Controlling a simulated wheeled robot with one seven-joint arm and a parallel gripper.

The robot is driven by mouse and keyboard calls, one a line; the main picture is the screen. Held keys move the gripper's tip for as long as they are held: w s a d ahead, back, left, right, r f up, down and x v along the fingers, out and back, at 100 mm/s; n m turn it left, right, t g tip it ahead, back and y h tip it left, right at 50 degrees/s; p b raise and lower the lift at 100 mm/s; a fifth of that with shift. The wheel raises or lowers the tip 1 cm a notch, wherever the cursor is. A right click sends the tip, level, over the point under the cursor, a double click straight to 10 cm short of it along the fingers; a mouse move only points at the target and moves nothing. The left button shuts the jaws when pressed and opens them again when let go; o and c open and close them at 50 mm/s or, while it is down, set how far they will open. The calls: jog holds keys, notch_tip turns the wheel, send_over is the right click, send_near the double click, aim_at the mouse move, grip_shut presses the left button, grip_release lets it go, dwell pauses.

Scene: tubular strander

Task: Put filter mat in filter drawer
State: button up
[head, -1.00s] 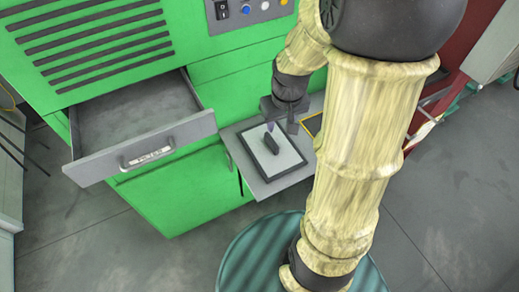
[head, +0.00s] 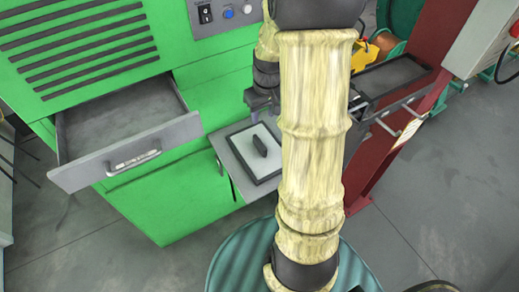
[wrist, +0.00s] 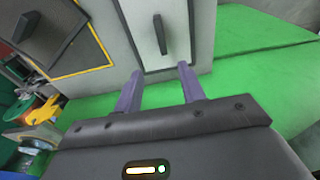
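The filter mat (head: 266,138), a pale panel with a dark rim and a raised black handle, lies flat on a grey shelf at the green cabinet. Its handle (wrist: 160,34) shows beyond my fingers in the wrist view. The filter drawer (head: 130,115) is pulled out of the cabinet at left, with a bar handle on its front; its visible floor is bare. My gripper (wrist: 158,88) is open, its two purple fingers apart with nothing between them. In the head view my arm mostly hides it; it is near the mat's far edge.
A dark panel with a yellow border (wrist: 82,70) lies beside the mat, hidden by my arm in the head view. A dark tray (head: 392,77) sits by the red column (head: 400,130) at right. A control panel (head: 232,12) is above. Floor shows in front of the drawer.

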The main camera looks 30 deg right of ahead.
send_over(260, 142)
jog(key=f, duration=1)
jog(key=shift+s+d, duration=0.15)
jog(key=shift+s, duration=0.1)
jog(key=shift+w+f+p, duration=0.15)
jog(key=shift+f+p, duration=0.15)
jog(key=shift+f, duration=0.25)
jog(key=f+p, duration=0.1)
jog(key=f, duration=0.4)
jog(key=shift+w, duration=0.2)
jog(key=shift+s, duration=0.1)
jog(key=shift+a, duration=0.2)
grip_shut()
